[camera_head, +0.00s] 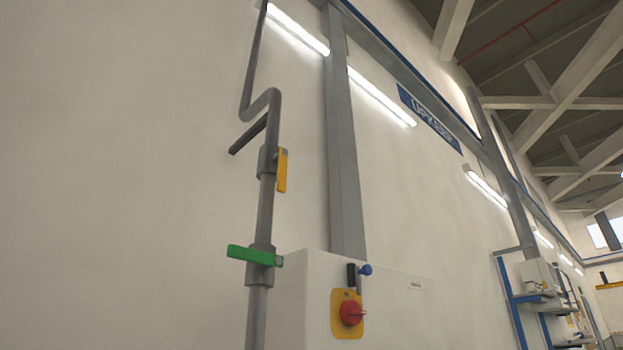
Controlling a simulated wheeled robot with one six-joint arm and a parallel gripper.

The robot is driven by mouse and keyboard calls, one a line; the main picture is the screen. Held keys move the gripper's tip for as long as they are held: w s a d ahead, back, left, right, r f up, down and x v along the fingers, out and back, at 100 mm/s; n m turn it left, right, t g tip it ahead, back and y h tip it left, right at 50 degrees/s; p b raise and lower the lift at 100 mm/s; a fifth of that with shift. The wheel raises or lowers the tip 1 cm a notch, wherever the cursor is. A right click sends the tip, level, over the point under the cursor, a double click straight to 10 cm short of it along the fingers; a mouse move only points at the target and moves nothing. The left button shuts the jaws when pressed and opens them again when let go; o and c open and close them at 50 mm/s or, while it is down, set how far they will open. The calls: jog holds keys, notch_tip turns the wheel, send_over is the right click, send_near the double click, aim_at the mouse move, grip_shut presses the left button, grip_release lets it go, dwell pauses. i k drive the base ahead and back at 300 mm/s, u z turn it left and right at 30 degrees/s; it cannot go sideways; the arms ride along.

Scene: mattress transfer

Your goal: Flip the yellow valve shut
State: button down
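The yellow valve handle (282,170) is on a grey vertical pipe (265,205) in the head view, left of centre. The handle runs along the pipe, hanging down on its right side from a grey valve body (267,160). Below it, a green valve handle (247,255) sits on the same pipe and points across it to the left. My gripper is not in view.
A pale cabinet (390,290) stands right of the pipe, with a red knob (351,312) on a yellow plate and a blue-tipped lever (365,270). A grey pipe stub (247,136) juts left above the yellow valve. The wall left of the pipe is bare.

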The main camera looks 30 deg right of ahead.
aim_at(282, 157)
jog(key=k, duration=0.35)
jog(key=z, duration=1.75)
jog(key=i, duration=0.85)
jog(key=u, duration=1.75)
